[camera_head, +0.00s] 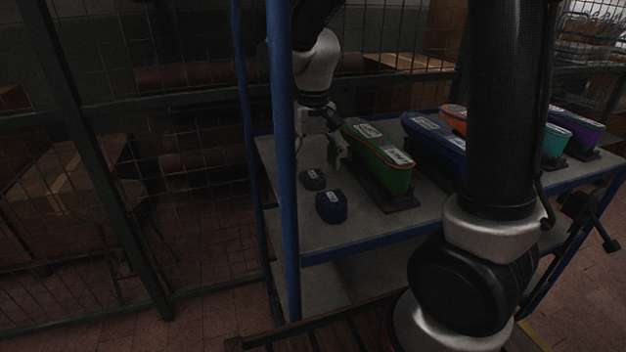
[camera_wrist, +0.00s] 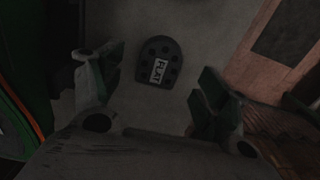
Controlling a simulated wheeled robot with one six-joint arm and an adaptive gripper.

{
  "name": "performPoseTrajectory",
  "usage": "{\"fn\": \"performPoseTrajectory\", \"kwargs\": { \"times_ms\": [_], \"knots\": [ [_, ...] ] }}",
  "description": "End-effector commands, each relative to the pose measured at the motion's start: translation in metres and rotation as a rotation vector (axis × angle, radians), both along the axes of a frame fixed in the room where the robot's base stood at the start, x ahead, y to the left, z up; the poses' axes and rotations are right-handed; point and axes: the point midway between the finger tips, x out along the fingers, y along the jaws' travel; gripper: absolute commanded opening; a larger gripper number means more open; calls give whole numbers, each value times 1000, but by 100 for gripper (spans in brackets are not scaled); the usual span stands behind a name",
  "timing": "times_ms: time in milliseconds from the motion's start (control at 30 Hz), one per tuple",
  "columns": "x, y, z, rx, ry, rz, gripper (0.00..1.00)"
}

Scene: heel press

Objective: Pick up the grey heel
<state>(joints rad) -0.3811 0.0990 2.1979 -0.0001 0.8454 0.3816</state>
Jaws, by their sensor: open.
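The grey heel (camera_head: 313,180) lies on the grey top of the blue-framed cart, near its left edge. In the wrist view the heel (camera_wrist: 158,62) is a dark, rounded piece with small dark spots and a white label reading FLAT. In the wrist view my gripper (camera_wrist: 155,88) is open and empty, with one finger on each side of the heel's near end and gaps between. I cannot tell the exact height of the fingertips above the heel.
A green shoe-shaped form (camera_head: 380,155) is close to the right of my gripper, with a blue one (camera_head: 435,138) beyond. A blue cart post (camera_head: 284,170) rises at the left.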

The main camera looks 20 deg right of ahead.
Motion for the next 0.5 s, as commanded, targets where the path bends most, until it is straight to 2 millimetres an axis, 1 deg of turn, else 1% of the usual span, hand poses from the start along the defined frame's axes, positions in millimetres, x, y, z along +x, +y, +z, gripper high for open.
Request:
{"fn": "performPoseTrajectory", "kwargs": {
  "times_ms": [33,100,200,433,467,500],
  "knots": [
    [0,1,-9,-1,4,0,75],
    [0,0,-19,-1,4,0,75],
    [1,1,-27,0,1,0,75],
    [1,1,-29,0,-1,0,75],
    [1,1,-29,0,-1,0,73],
    [1,0,-29,0,-1,0,66]
  ]
}}
